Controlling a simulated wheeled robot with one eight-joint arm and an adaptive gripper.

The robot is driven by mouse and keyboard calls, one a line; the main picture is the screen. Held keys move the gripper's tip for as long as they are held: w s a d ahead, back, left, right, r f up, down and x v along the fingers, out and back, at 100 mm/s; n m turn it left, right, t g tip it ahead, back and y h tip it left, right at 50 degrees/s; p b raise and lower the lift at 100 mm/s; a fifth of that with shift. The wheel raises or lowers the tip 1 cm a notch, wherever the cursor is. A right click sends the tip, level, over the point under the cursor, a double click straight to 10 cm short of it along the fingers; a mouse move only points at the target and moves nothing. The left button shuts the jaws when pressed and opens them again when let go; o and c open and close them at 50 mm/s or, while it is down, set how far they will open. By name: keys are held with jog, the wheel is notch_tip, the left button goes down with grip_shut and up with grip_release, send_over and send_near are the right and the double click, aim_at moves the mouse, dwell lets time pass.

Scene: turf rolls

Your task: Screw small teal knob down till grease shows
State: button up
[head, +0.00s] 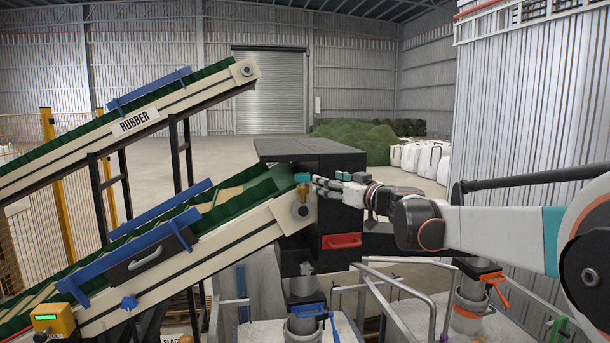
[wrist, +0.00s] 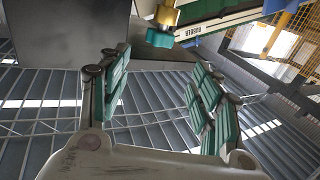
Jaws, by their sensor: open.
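The small teal knob (head: 301,177) sits on a brass fitting (head: 304,196) near the top end of the lower conveyor, beside the black housing. My gripper (head: 322,182) reaches in from the right, with its fingertips close to the knob. In the wrist view the open fingers with teal pads (wrist: 160,65) spread apart with nothing between them. The teal knob (wrist: 160,38) shows beyond the fingertips there, apart from them, with its brass part (wrist: 167,15) at the top edge. I see no grease.
Grey railings (head: 375,300) stand below my arm.

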aim_at(308, 176)
jog(key=p+x, duration=0.3)
jog(key=x, duration=0.9)
jog(key=shift+w, duration=0.15)
jog(key=shift+f, duration=0.1)
jog(key=shift+c, duration=0.5)
jog(key=c, duration=1)
